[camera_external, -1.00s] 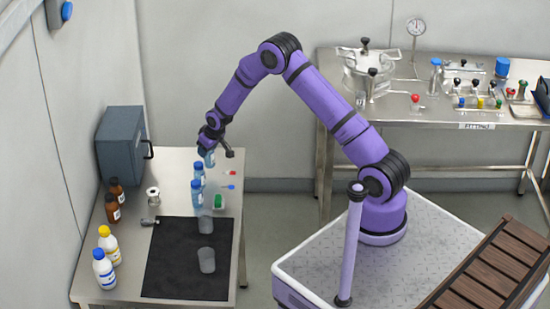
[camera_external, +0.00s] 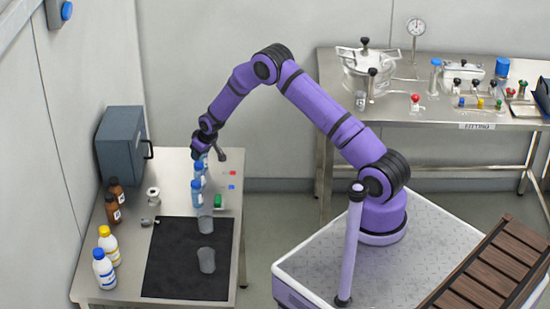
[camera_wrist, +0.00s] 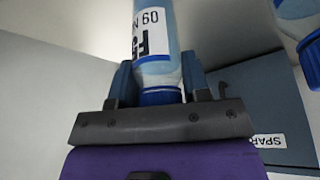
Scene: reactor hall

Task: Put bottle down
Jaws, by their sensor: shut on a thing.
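My gripper (camera_wrist: 157,88) is shut on a clear bottle (camera_wrist: 157,62) with a blue cap and a white label. In the external view, my gripper (camera_external: 204,148) points down over the far part of the steel table (camera_external: 172,168). The held bottle is mostly hidden there, behind the gripper and beside other bottles. I cannot tell whether its base touches the table. Two similar blue-capped bottles (camera_external: 199,170) (camera_external: 196,192) stand just in front of it. Part of one such bottle (camera_wrist: 296,12) shows at the upper right in the wrist view.
A blue-grey box (camera_external: 121,146) stands at the table's far left. Brown bottles (camera_external: 113,208) and white bottles (camera_external: 105,268) line the left edge. Two grey beakers (camera_external: 206,222) (camera_external: 206,261) stand on the black mat (camera_external: 172,255). Small red and blue items lie right of the bottles.

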